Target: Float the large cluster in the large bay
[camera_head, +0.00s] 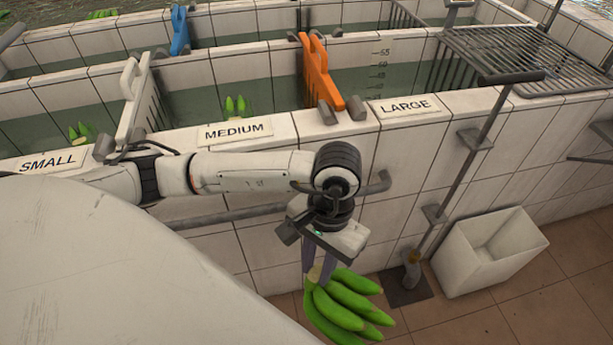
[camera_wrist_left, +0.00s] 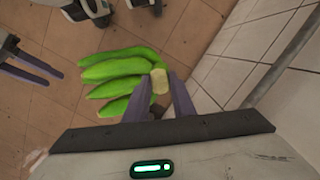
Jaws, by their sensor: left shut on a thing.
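The large cluster (camera_head: 345,304) is a bunch of green bananas with a pale cut crown. My left gripper (camera_head: 317,272) is shut on its crown, and the bananas hang below, outside the tiled tank and above the floor. In the left wrist view, the crown sits between the purple fingers (camera_wrist_left: 159,92) and the bananas (camera_wrist_left: 118,72) fan out to the left. The large bay (camera_head: 375,82) is the water section behind the LARGE label, right of the orange divider. My right gripper (camera_wrist_left: 53,79) shows at the left of the left wrist view, its fingers apart and empty.
The tank's tiled front wall (camera_head: 420,150) stands between the cluster and the water. An orange divider (camera_head: 319,72) and a white divider (camera_head: 137,95) separate the bays. Small green clusters float in the medium (camera_head: 235,105) and small bays. A metal rack (camera_head: 520,58) covers the right end.

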